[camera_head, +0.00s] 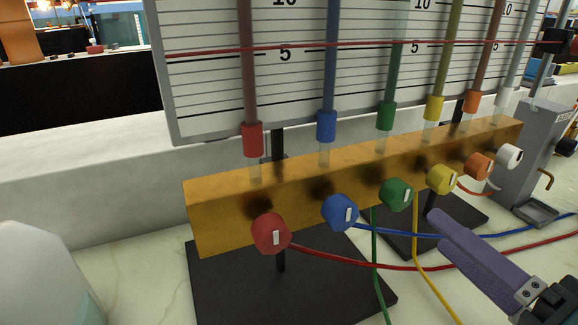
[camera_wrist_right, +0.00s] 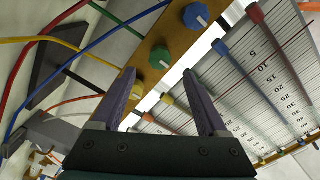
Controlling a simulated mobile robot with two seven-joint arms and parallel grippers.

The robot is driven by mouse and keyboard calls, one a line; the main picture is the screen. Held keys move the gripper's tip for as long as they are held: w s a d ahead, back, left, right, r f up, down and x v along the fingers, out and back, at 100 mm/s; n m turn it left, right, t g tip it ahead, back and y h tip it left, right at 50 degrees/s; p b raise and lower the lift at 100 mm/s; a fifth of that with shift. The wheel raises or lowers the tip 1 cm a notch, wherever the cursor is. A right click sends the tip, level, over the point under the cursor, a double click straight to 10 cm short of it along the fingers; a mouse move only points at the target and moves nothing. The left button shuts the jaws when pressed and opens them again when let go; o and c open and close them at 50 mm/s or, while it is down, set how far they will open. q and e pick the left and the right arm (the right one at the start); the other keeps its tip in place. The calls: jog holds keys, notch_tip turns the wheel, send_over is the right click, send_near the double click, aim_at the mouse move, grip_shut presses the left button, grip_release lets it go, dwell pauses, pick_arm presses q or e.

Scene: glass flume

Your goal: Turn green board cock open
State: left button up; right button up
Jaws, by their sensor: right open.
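The green cock (camera_head: 397,194) is a faceted green knob with a white mark on its face. It sits on the front of the wooden board (camera_head: 225,215), between the blue cock (camera_head: 340,212) and the yellow cock (camera_head: 441,179). The white mark looks close to upright, slightly tilted. My right gripper (camera_head: 440,220) has purple fingers and is below and right of the green cock, apart from it. In the right wrist view, its fingers (camera_wrist_right: 160,82) are open and empty, and the green cock (camera_wrist_right: 160,57) shows ahead between the tips. My left gripper is out of view.
The red cock (camera_head: 271,234) is at the board's left end; the orange cock (camera_head: 478,166) and white cock (camera_head: 509,156) are at the right. Red, blue, green and yellow tubes hang below the board. Glass columns rise before a ruled panel (camera_head: 205,80). Black base plates (camera_head: 300,290) stand underneath.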

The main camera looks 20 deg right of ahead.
aim_at(405, 200)
jog(key=w, duration=0.9)
jog(key=shift+w+a+r, duration=0.1)
jog(key=shift+a, duration=0.15)
grip_shut()
